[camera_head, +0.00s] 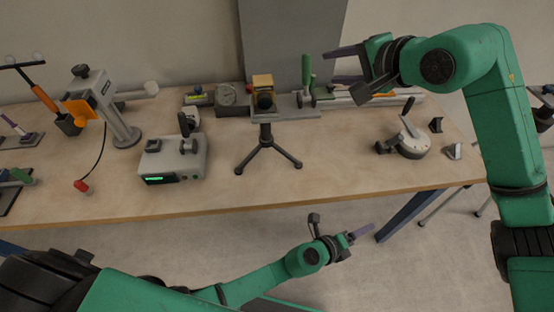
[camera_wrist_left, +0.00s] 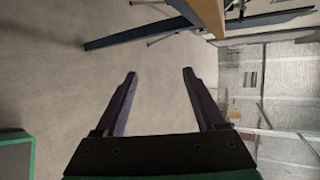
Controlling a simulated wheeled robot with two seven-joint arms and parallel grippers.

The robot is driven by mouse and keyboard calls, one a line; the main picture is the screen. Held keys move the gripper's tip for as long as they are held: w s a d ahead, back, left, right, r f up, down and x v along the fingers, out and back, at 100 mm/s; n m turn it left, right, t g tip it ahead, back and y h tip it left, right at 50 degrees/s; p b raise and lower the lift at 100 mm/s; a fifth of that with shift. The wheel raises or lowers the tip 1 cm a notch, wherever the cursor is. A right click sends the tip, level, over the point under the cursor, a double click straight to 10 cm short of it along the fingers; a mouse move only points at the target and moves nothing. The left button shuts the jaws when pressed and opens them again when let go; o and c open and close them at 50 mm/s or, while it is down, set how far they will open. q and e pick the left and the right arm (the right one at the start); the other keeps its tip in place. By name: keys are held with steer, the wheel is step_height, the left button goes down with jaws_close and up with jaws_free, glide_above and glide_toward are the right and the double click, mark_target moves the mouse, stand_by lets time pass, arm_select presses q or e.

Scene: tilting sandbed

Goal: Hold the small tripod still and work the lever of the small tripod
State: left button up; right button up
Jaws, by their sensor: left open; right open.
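The small tripod (camera_head: 265,135) is black and stands upright on the wooden bench with its legs spread. Its top overlaps a yellow-brown block (camera_head: 263,82) with a dark round part, and I cannot tell whether they are joined. I cannot make out its lever clearly. My left gripper (camera_head: 361,233) is below and in front of the bench edge, right of the tripod and apart from it. In the left wrist view it is open and empty (camera_wrist_left: 160,70) over bare floor. My right gripper (camera_head: 338,74) is open and empty, raised above the bench's back right, apart from the tripod.
A grey box with a green display (camera_head: 172,160) stands left of the tripod. A toggle clamp with a green handle (camera_head: 306,72) is behind it, near my right gripper. A round device with a lever (camera_head: 408,142) is at right. The bench front (camera_head: 320,192) is clear.

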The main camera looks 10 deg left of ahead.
arm_select(q)
step_height(320, 180, up, 7)
steer(key=w+d+m+t, duration=0.2)
steer(key=m, duration=0.1)
steer(key=w+a+r+t+y, duration=0.4)
steer(key=w+a+r+t, duration=0.2)
steer(key=a+r, duration=0.15)
steer(key=s+a+r+n+g+y, duration=0.1)
steer(key=a+r+n+y, duration=0.2)
steer(key=a+y, duration=1.45)
steer(key=w+a+h, duration=0.1)
steer(key=w+a, duration=0.2)
steer(key=w, duration=0.1)
steer(key=w+a, duration=0.3)
steer(key=w, duration=0.1)
steer(key=w+a+h, duration=0.1)
steer(key=w+a, duration=0.2)
steer(key=w, duration=0.1)
steer(key=shift+a+h, duration=0.25)
steer(key=shift+h, duration=0.1)
jaws_close()
